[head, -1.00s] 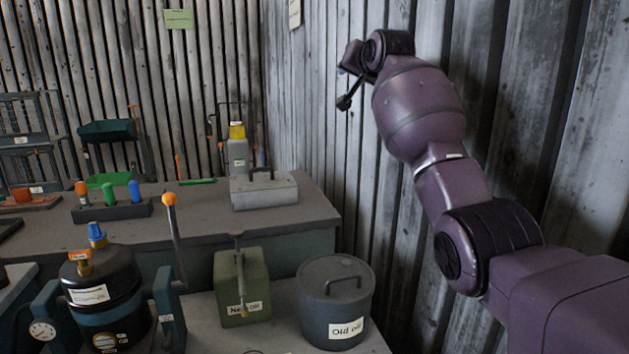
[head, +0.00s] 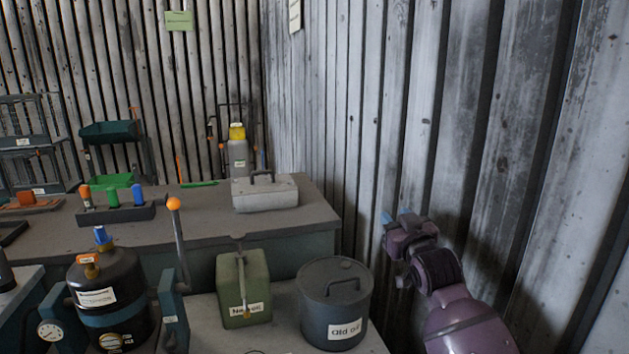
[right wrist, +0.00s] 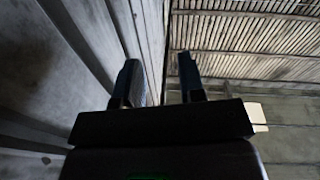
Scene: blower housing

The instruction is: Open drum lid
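The drum (head: 336,316) is a dark grey round can labelled "Old oil", on the front table in the head view. Its lid (head: 322,270) sits flat on top and has a bent handle (head: 343,284). My right gripper (head: 388,218) is to the right of the drum and higher than the lid, apart from it, near the corrugated wall. In the right wrist view its two fingers (right wrist: 158,82) stand apart with nothing between them. My left gripper is not in view.
A green "New oil" canister (head: 243,290) stands just left of the drum. A black housing with gauges (head: 105,300) and an orange-knobbed lever (head: 178,235) are further left. A grey toolbox (head: 264,194) lies on the rear bench. The corrugated wall (head: 480,130) bounds the right.

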